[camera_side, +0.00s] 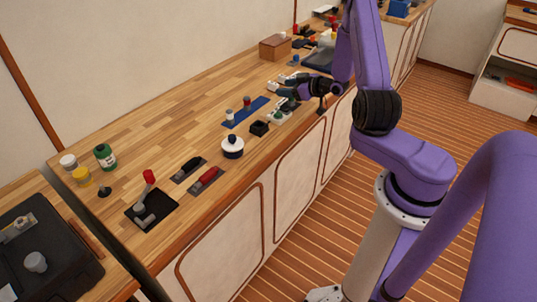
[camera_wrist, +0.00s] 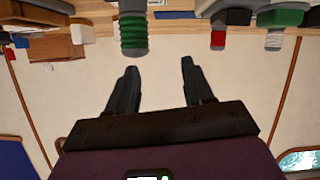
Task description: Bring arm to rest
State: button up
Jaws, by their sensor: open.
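My gripper (camera_side: 284,94) reaches over the wooden counter (camera_side: 135,145) from the right in the side view, held low above the counter's middle stretch. In the wrist view my gripper (camera_wrist: 158,68) shows two dark fingers spread apart with only pale wall between them. A green ribbed cylinder (camera_wrist: 133,36) appears just beyond the fingertips at the top of that view, apart from them as far as I can tell. The arm is bent, with the forearm hanging down to the wrist near the counter's front edge.
Close to the gripper are a blue strip (camera_side: 246,112) with small upright parts and a black block (camera_side: 259,128). A white round container (camera_side: 232,147) stands nearer. A red-handled lever (camera_side: 149,178) and a green jar (camera_side: 105,156) stand farther left. A wooden box (camera_side: 275,47) sits behind. The floor (camera_side: 440,105) is clear.

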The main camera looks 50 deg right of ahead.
jog(key=w+a+r+n+g+y, duration=0.1)
jog(key=w+a+r+n+g, duration=0.15)
jog(key=a, duration=0.35)
jog(key=w+a+r+n+g, duration=0.1)
jog(key=w+a+g, duration=0.15)
jog(key=a, duration=0.35)
jog(key=s+a+r+n+g, duration=0.1)
jog(key=s+a+r, duration=0.15)
jog(key=a, duration=0.45)
jog(key=s+a+r+n+g, duration=0.1)
jog(key=s+a+r, duration=0.1)
jog(key=s+a, duration=0.35)
jog(key=s+a+r+n+g, duration=0.35)
jog(key=s+a, duration=0.45)
jog(key=s, duration=0.5)
jog(key=s+r+n+g, duration=0.1)
jog(key=s+r+g, duration=0.1)
jog(key=s, duration=1.4)
jog(key=shift+s+d+r+n+g, duration=0.3)
jog(key=shift+d+n+g, duration=0.1)
jog(key=shift+g, duration=0.15)
